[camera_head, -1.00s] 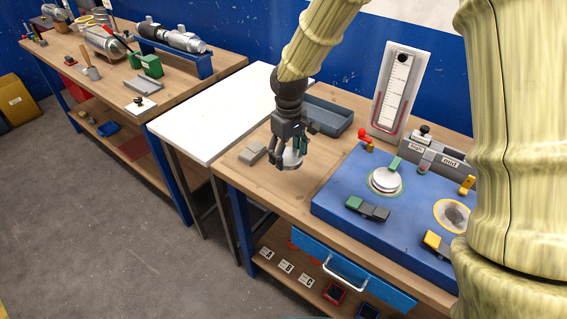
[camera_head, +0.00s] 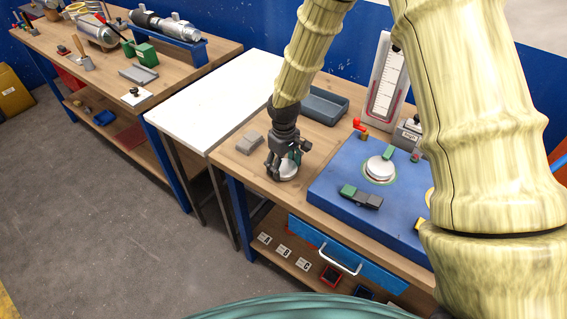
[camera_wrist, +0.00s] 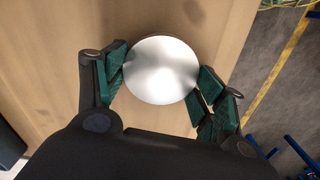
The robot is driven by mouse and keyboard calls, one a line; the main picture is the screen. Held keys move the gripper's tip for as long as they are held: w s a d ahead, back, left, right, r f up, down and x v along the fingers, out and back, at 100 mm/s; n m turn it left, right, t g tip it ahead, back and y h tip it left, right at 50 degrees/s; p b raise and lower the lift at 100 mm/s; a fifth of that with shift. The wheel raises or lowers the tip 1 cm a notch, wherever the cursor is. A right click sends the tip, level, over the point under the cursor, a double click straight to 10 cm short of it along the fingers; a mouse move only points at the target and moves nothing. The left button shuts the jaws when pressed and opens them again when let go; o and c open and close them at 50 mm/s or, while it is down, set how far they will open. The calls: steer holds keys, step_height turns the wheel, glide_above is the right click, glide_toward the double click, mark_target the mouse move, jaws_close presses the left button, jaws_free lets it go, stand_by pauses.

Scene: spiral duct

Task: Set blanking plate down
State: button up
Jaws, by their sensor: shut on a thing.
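The blanking plate is a round, silvery disc (camera_wrist: 161,69) between the green-padded fingers of my gripper in the wrist view. My gripper (camera_head: 286,165) is shut on the blanking plate (camera_head: 288,171), which shows partly behind the fingers in the head view. The plate is low over the wooden bench top (camera_head: 312,165), near its front left part. I cannot tell whether its underside touches the wood. A similar silvery disc (camera_head: 380,168) sits on the blue panel to the right.
The blue panel (camera_head: 335,174) with a green-and-dark clamp (camera_head: 361,197) lies right of my gripper. A grey block (camera_head: 249,142) is to the left, and a grey tray (camera_head: 325,105) is behind. A white table (camera_head: 215,100) adjoins the bench. Bare wood surrounds the plate.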

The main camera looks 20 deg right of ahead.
mark_target(284, 167)
steer(key=shift+f, duration=0.25)
steer(key=o, duration=1.2)
steer(key=shift+c, duration=0.2)
step_height(284, 167, up, 12)
steer(key=b, duration=0.4)
steer(key=shift+r, duration=0.15)
